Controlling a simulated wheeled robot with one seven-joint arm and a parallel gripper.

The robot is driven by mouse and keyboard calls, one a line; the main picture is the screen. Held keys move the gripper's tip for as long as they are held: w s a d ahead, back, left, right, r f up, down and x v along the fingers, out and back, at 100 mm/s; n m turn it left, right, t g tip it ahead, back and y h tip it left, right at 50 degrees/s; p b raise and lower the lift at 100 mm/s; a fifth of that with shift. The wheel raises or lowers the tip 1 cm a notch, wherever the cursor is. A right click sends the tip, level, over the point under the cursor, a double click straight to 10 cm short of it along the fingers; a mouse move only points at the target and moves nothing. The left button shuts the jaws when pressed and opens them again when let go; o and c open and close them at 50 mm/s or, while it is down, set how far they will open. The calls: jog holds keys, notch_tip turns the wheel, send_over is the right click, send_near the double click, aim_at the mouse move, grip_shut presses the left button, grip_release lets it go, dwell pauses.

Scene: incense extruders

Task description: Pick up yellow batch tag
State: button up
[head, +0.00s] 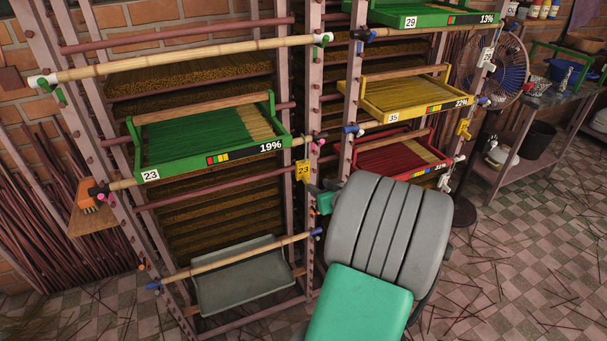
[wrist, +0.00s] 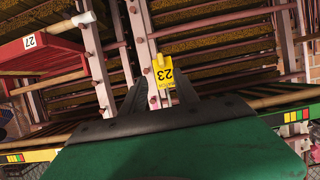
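A yellow batch tag marked 23 (head: 303,171) hangs on the middle rack post in the head view. It also shows in the wrist view (wrist: 163,75), upside down, just beyond and between my fingertips. My gripper (wrist: 160,88) has its two dark fingers spread apart, with nothing held between them. In the head view my grey and green arm hides most of the gripper. Only a small part of it (head: 322,197) shows just below and right of the tag. A second yellow tag (head: 463,130) hangs on the right post; its marking is unreadable.
Racks hold a green tray 23 (head: 148,176), a yellow tray 35 (head: 372,109) and a red tray (head: 376,165). Bamboo poles (head: 180,60) cross the rack front. A grey tray (head: 215,294) sits low. A fan (head: 503,70) stands right. Tiled floor at lower right is mostly open.

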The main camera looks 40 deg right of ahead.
aim_at(307, 180)
jog(key=p+x, duration=0.1)
jog(key=x, duration=0.6)
jog(key=shift+w+a+f, duration=0.1)
jog(key=shift+w+a, duration=0.05)
jog(key=shift+w, duration=0.1)
jog(key=shift+c, duration=0.5)
grip_shut()
